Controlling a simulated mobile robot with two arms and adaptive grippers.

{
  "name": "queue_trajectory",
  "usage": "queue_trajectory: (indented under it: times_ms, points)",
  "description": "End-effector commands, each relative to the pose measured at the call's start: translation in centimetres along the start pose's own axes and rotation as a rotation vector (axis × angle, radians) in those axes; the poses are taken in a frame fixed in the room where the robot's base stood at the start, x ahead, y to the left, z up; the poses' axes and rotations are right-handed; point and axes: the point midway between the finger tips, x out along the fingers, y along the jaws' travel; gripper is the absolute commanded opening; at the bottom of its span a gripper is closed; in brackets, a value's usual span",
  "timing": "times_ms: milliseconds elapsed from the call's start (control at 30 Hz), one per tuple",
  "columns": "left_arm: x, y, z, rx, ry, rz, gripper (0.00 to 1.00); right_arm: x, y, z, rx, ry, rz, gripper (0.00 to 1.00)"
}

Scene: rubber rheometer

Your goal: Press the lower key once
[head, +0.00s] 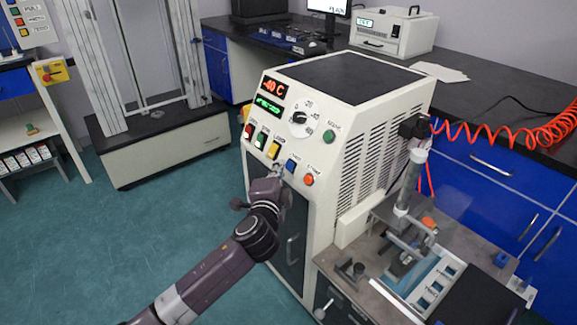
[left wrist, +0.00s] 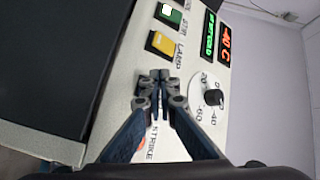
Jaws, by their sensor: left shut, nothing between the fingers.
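The white machine's sloped panel (head: 262,147) carries a row of square keys: red (head: 248,131), green (head: 261,140) and yellow (head: 273,150). I cannot read which one is labelled lower. My left gripper (head: 277,172) is shut and empty, its tips close to the panel just left of the blue button. In the left wrist view the tips (left wrist: 157,82) lie between the yellow key (left wrist: 162,43) and the partly hidden orange button (left wrist: 138,150). The blue button is hidden there. Contact cannot be told.
A dial (head: 301,119), a green button (head: 329,137) and a lit red display (head: 273,88) are higher on the panel. A bench with a clamp fixture (head: 405,200) and a coiled orange hose (head: 500,136) stand at the right. The floor at left is clear.

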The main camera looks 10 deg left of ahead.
Motion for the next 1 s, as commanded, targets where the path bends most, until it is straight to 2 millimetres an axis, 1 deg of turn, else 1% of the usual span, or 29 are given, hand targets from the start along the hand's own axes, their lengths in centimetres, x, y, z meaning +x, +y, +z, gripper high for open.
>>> queue_trajectory:
  times_ms: [567,800,1000]
  points:
    - [0.29,0.27,-0.2,-0.001,-0.001,0.001,0.0,0.11,-0.01,0.11,0.0,-0.004,0.0,0.0]
    - [0.59,0.42,-0.42,0.0,-0.001,0.0,0.0,-0.46,0.02,-0.34,0.001,0.004,0.0,0.0]
    - [0.59,0.4,-0.43,0.0,0.0,0.0,0.0,-0.54,0.03,-0.32,0.001,0.005,0.0,0.0]
